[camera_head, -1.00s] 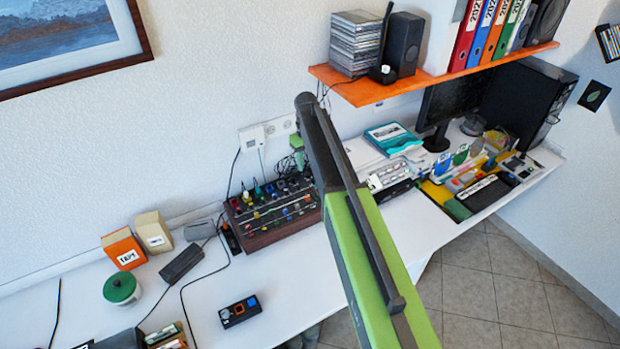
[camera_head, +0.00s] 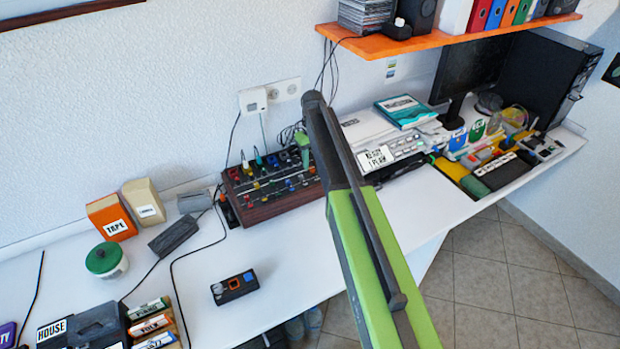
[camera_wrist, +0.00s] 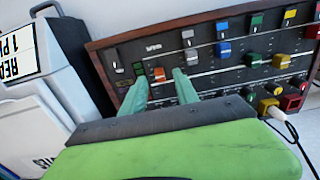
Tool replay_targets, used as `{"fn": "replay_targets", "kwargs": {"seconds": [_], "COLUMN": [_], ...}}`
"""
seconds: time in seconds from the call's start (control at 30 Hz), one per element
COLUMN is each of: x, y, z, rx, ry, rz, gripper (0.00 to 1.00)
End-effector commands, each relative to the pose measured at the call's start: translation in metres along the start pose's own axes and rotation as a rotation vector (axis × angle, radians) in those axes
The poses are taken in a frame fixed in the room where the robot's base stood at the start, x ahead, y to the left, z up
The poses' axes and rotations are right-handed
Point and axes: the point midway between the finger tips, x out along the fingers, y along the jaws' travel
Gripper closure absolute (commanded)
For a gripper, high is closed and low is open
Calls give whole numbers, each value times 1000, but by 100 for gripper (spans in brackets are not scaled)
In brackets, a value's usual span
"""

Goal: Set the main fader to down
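The wooden-sided mixer (camera_head: 268,198) stands on the white desk against the wall. In the wrist view its dark panel (camera_wrist: 205,65) fills the upper right, with several coloured fader caps and knobs. A grey-white cap (camera_wrist: 118,68) sits near the panel's left end. I cannot read which cap is the main fader. My gripper (camera_wrist: 160,76) has its two green fingers apart over the panel, with small green and orange buttons showing near and between the tips. It holds nothing visible. In the head view the green fingertips (camera_head: 303,142) show at the mixer's right end, partly behind my arm.
A light-grey device with a label (camera_head: 375,157) stands right of the mixer. Cables plug into the mixer's far edge and one white plug (camera_wrist: 276,112) shows at its near right. An orange shelf (camera_head: 400,40) hangs above.

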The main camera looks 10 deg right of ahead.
Motion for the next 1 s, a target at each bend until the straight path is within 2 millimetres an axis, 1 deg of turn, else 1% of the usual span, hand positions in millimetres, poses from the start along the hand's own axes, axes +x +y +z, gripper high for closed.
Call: {"fn": "replay_targets", "kwargs": {"seconds": [0.03,0.1,0.2,0.43,0.47,0.7,0.73,1.0], "x": [19,26,30,27,27,27,27,27], "y": [0,0,0,1,1,1,1,0], "z": [0,0,0,0,0,0,0,0], "rx": [0,0,1,1,1,1,1,1], "ry": [0,0,0,0,0,0,0,0], "rz": [0,0,0,0,0,0,0,-2], "gripper": [64,64,64,64,66,98,100,100]}}
